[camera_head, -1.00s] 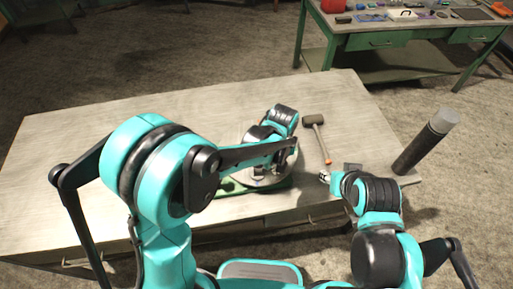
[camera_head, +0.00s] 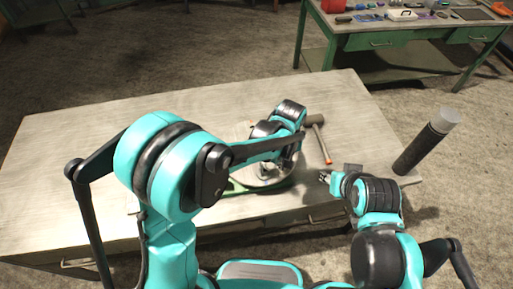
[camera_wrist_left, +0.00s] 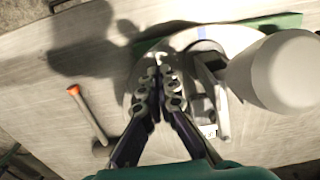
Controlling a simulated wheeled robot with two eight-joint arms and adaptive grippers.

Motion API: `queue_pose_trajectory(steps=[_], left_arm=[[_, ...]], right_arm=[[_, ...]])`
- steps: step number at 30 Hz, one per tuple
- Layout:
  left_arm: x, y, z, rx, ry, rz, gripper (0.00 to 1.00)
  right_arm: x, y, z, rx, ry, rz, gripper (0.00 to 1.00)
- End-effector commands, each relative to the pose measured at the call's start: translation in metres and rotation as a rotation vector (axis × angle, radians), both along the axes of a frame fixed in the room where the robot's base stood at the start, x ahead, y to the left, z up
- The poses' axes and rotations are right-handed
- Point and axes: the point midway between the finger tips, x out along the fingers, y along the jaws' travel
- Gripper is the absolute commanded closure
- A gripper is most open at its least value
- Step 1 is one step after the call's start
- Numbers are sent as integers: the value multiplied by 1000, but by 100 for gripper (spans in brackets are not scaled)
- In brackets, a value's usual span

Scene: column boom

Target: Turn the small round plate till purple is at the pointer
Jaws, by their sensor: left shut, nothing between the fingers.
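The small round plate (camera_head: 285,179) sits on a green base (camera_head: 236,187) on the table, mostly hidden by my left arm in the head view. In the left wrist view the pale plate (camera_wrist_left: 236,38) shows a blue mark near its rim; I cannot make out purple or the pointer. My left gripper (camera_wrist_left: 158,72) is shut and empty, over the plate, with its tips over the plate's left part; contact cannot be told. It also shows in the head view (camera_head: 265,170). My right gripper (camera_head: 323,176) is right of the plate; its jaw opening is too small to tell.
A mallet (camera_head: 318,135) with an orange handle end lies on the table (camera_head: 90,150) right of the plate. A dark cylinder with a grey top (camera_head: 426,140) stands at the right. A pale rounded object (camera_wrist_left: 285,70) is close at right in the wrist view. The table's left is clear.

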Motion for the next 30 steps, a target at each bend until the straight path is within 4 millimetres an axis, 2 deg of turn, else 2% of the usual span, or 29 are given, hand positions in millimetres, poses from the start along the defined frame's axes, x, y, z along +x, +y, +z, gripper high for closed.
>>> queue_pose_trajectory(steps=[17,30], left_arm=[[-8,8,2,0,0,0,100],[-8,8,44,0,0,0,100]], right_arm=[[0,0,-1,0,0,0,60],[0,0,29,0,0,0,60]])
